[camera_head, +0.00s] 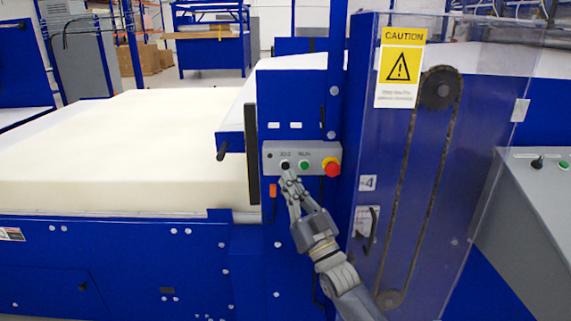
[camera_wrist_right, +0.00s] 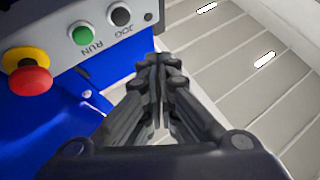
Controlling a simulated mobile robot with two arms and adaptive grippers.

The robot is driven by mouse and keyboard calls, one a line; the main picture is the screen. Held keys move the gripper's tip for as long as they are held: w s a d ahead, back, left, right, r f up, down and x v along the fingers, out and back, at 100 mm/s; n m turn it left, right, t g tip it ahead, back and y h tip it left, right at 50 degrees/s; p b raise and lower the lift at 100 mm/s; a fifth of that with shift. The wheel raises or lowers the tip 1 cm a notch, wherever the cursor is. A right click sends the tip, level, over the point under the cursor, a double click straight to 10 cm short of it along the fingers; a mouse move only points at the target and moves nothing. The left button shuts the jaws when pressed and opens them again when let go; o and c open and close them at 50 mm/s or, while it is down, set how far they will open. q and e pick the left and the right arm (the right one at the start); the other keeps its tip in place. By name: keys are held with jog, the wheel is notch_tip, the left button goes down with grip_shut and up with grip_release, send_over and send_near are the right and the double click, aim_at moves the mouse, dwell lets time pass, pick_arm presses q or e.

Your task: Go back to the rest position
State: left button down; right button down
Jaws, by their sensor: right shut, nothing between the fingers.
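My right gripper (camera_head: 289,178) is shut and empty in front of the blue machine, just below the grey control panel (camera_head: 274,150). In the right wrist view its fingers (camera_wrist_right: 160,65) are together, to the lower right of the panel's buttons. The panel carries a black JOG button (camera_head: 285,165), a green RUN button (camera_head: 305,165) and a red emergency stop on a yellow base (camera_head: 332,168). In the head view the fingertips appear close to the JOG button; I cannot tell whether they touch anything. My left gripper is not in view.
A large cream foam slab (camera_head: 120,150) lies on the machine bed at left. A clear guard with a chain drive (camera_head: 440,88) and a yellow caution sign (camera_head: 402,65) stands right of my arm. A grey console (camera_head: 540,200) is at far right.

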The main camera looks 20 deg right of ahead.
notch_tip(320, 180, down, 25)
jog(key=d+m+g+h, duration=0.1)
jog(key=g+h, duration=0.3)
jog(key=g, duration=0.1)
jog(key=s+d+f+g+h, duration=0.1)
jog(key=s+f+g, duration=0.3)
jog(key=f, duration=0.8)
jog(key=s+d+f+g, duration=0.15)
jog(key=s+f, duration=0.45)
jog(key=f, duration=0.6)
jog(key=s+f+g, duration=0.6)
jog(key=s+f, duration=1.1)
jog(key=s, duration=0.1)
jog(key=s+f+g, duration=0.3)
jog(key=s+f, duration=0.2)
jog(key=s, duration=1)
jog(key=s+f+g+h, duration=0.1)
jog(key=s+f+g, duration=0.3)
jog(key=s, duration=1.1)
jog(key=shift+f+h, duration=0.3)
jog(key=shift+f, duration=0.4)
